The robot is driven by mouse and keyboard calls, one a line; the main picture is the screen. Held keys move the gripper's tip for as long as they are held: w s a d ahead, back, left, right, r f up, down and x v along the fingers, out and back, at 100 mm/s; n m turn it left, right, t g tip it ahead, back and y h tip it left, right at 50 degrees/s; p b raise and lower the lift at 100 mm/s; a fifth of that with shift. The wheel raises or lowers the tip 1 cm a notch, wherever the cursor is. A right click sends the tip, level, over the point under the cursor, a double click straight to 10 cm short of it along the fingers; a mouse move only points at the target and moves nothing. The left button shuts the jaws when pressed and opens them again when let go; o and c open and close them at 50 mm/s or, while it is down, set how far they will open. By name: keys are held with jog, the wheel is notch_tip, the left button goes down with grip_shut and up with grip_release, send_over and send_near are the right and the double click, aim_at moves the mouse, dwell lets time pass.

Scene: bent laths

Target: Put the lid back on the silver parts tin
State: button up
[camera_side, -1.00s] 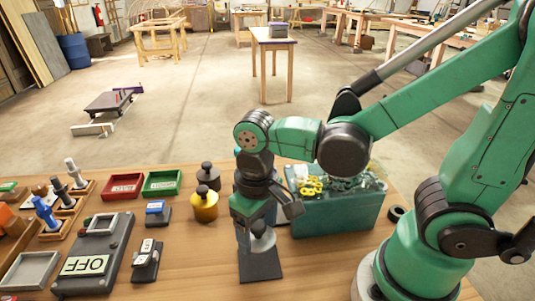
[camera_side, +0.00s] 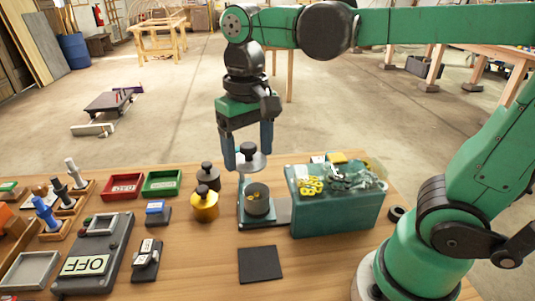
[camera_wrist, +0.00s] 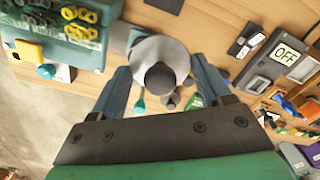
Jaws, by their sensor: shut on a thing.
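The lid (camera_side: 250,161) is a silver disc with a black knob. In the wrist view the lid (camera_wrist: 176,53) sits between the fingertips (camera_wrist: 160,85). The parts tin (camera_side: 259,205) looks dark grey in the side view, stands open, and shows brass-coloured bits inside. It rests on a teal and grey base below the lid, with a clear gap between. In the wrist view I cannot make out the tin.
A teal box (camera_side: 335,215) with yellow and clear parts on top stands close right of the tin. A yellow weight (camera_side: 204,207) and a dark one stand at left. A bare black mat (camera_side: 260,264) lies in front. An OFF switch box (camera_side: 88,262) is further left.

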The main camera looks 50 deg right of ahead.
aim_at(255, 146)
jog(key=shift+w+d+f+m, duration=0.55)
jog(key=shift+d+f, duration=0.35)
jog(key=shift+f, duration=0.8)
jog(key=shift+w+d+f+m, duration=0.5)
jog(key=shift+d+f, duration=0.35)
jog(key=shift+f, duration=0.85)
jog(key=shift+w+d+f+m, duration=0.55)
jog(key=shift+d+f, duration=0.35)
jog(key=shift+f, duration=0.8)
jog(key=shift+f, duration=0.15)
jog(key=o, duration=1.2)
jog(key=shift+r, duration=3.5)
